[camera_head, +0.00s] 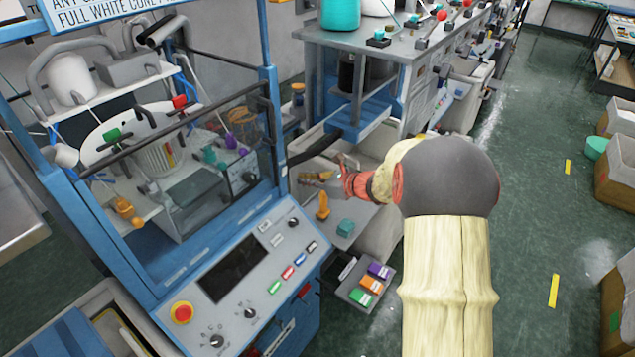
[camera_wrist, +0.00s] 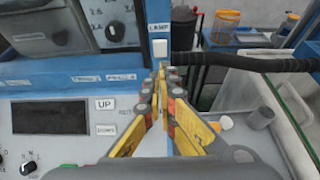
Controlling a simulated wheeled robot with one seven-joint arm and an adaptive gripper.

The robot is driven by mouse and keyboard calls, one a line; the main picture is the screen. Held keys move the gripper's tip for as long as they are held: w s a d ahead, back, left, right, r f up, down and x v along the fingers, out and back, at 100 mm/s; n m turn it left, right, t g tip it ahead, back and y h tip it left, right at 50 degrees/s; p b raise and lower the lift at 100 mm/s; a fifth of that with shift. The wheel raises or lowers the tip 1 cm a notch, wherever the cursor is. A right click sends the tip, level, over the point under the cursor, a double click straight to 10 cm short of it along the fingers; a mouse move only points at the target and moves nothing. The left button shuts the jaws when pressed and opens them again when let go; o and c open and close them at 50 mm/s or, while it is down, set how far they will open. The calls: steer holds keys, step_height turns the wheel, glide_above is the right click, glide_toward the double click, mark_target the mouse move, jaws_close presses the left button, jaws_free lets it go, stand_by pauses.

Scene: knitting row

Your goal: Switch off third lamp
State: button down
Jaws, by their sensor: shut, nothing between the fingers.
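A white lamp switch (camera_wrist: 160,49) sits on the blue machine post (camera_wrist: 182,40) in the wrist view, under a label (camera_wrist: 159,29) reading LAMP. In the head view my gripper (camera_head: 303,178) is to the right of the blue-framed machine (camera_head: 268,95). The switch cannot be made out there. No lamp itself is clearly seen.
A black padded bar (camera_wrist: 245,63) runs right from the post, close to my fingers. The control panel (camera_head: 240,265) has a red stop button (camera_head: 182,312). A tray of coloured boxes (camera_head: 350,292) stands below. Green floor (camera_head: 525,180) is open at the right.

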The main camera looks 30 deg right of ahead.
mark_target(285, 171)
steer(key=shift+w+a+r, duration=0.1)
steer(key=shift+w+a, duration=0.15)
steer(key=shift+w, duration=0.45)
steer(key=shift+w+a+r, duration=0.1)
steer(key=shift+w+a, duration=0.15)
steer(key=shift+w, duration=0.4)
steer(key=shift+w+a+r, duration=0.1)
steer(key=shift+w+a, duration=0.15)
steer(key=shift+w, duration=0.45)
steer(key=shift+p, duration=0.3)
steer(key=p, duration=0.1)
steer(key=r+g+p, duration=0.1)
steer(key=p, duration=0.1)
steer(key=shift+w+a, duration=0.15)
steer(key=shift+w, duration=0.2)
steer(key=g+p, duration=0.1)
steer(key=p, duration=0.3)
steer(key=shift+w+r+h, duration=0.15)
steer(key=shift+w+h, duration=0.05)
steer(key=shift+h, duration=0.2)
steer(key=shift+a+p, duration=0.1)
steer(key=shift+p, duration=0.2)
steer(key=shift+f, duration=0.2)
steer(key=shift+r, duration=0.1)
